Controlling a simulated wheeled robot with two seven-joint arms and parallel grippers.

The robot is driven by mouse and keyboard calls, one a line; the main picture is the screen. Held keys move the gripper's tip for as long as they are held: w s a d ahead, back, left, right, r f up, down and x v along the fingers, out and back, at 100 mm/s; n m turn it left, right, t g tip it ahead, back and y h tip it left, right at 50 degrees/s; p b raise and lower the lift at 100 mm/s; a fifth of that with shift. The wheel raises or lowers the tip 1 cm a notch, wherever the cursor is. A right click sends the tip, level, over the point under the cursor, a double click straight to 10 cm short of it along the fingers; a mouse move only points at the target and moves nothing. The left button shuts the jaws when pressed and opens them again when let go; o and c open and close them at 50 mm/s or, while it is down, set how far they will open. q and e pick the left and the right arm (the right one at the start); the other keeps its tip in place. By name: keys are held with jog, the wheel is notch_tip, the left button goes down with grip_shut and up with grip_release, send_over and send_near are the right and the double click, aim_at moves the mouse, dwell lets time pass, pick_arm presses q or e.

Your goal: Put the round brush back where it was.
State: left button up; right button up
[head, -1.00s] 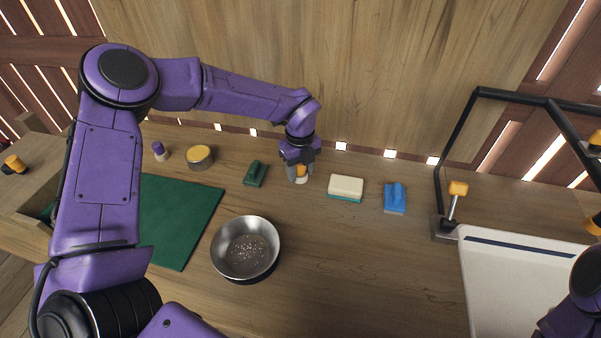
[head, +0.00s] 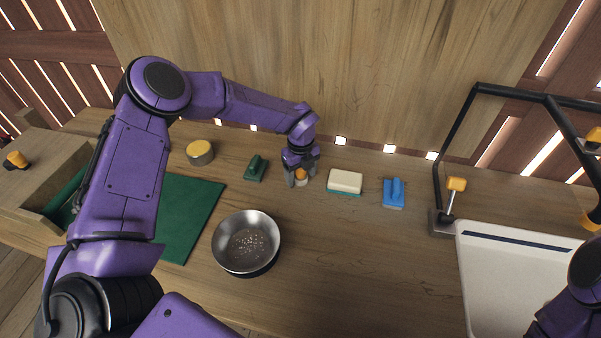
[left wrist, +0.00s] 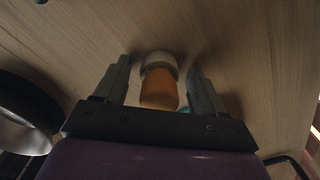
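The round brush (head: 301,175), with an orange handle and a pale round bottom, stands on the wooden table near the back wall, between a green brush and a cream sponge. My left gripper (head: 301,179) is around it from above with its fingers spread. In the left wrist view the orange handle (left wrist: 159,88) is between the two fingers, with a gap on each side, so it is not gripped. Of my right arm only a purple link shows at the lower right; its gripper is out of view.
Around it are the green brush (head: 256,168), the cream sponge (head: 345,181) and a blue brush (head: 394,193). A metal bowl (head: 246,243), a yellow-topped tin (head: 200,152) and a green mat (head: 190,215) lie leftward. A white tray (head: 515,275) with a black frame is at right.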

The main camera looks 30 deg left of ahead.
pick_arm(q)
jog(key=shift+r, duration=0.1)
jog(key=shift+r, duration=0.3)
notch_tip(320, 180, up, 12)
jog(key=shift+f+b, duration=0.15)
jog(key=shift+b, duration=0.7)
